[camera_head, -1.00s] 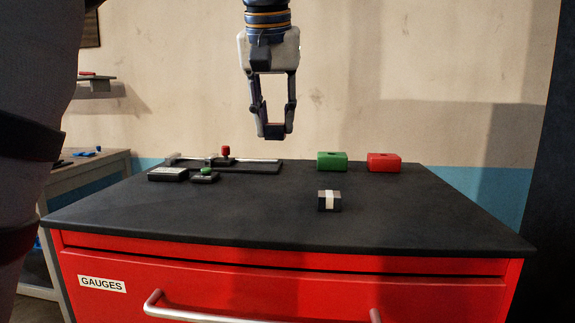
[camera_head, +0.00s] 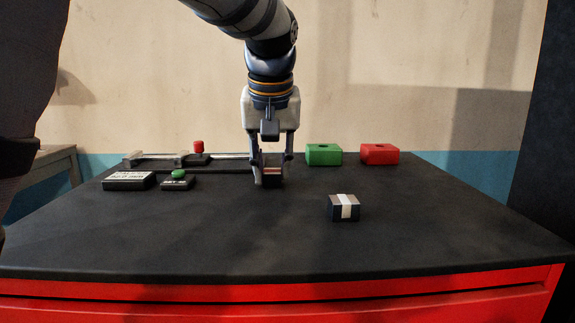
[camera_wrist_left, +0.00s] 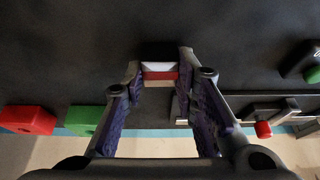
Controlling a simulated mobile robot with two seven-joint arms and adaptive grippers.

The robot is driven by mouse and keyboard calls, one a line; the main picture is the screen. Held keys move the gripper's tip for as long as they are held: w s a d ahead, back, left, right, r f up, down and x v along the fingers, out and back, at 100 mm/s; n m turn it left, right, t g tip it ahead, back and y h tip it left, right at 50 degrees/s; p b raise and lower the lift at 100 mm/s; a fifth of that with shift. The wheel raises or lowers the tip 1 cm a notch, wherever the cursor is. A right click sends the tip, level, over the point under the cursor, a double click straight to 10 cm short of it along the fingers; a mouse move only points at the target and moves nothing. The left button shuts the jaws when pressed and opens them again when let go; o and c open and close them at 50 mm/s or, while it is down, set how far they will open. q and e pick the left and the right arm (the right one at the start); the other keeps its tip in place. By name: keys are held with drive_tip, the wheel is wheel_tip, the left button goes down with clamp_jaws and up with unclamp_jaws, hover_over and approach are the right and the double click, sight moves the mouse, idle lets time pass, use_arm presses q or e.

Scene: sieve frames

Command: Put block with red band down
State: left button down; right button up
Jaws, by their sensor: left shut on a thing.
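My left gripper (camera_head: 269,180) is shut on the block with the red band (camera_head: 271,172), low over the black bench top (camera_head: 240,235). I cannot tell whether the block touches the top. In the left wrist view the block (camera_wrist_left: 160,73) sits between the fingertips, with a red strip, a pale face and a dark part showing. The fingers hide its sides in the head view. A dark block with a white band (camera_head: 344,207) stands apart, nearer and to the right. My right gripper is not in view.
A green box (camera_head: 323,155) and a red box (camera_head: 380,155), each with a hole, stand behind right. A rail fixture with a red knob (camera_head: 198,147), a green-button unit (camera_head: 178,181) and a labelled black box (camera_head: 128,181) lie left. The front is clear.

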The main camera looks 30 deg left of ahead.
use_arm(q)
drive_tip(key=shift+s+d+r, duration=0.1)
drive_tip(key=shift+s+r, duration=0.1)
drive_tip(key=shift+s, duration=0.3)
drive_tip(key=shift+d, duration=0.2)
drive_tip(key=shift+w+d+f, duration=0.1)
drive_tip(key=shift+w+d, duration=0.05)
drive_tip(key=shift+w, duration=0.15)
drive_tip(key=c, duration=1.7)
unclamp_jaws()
drive_tip(key=shift+w+f, duration=0.15)
drive_tip(key=o, duration=0.4)
drive_tip(key=shift+s, duration=0.2)
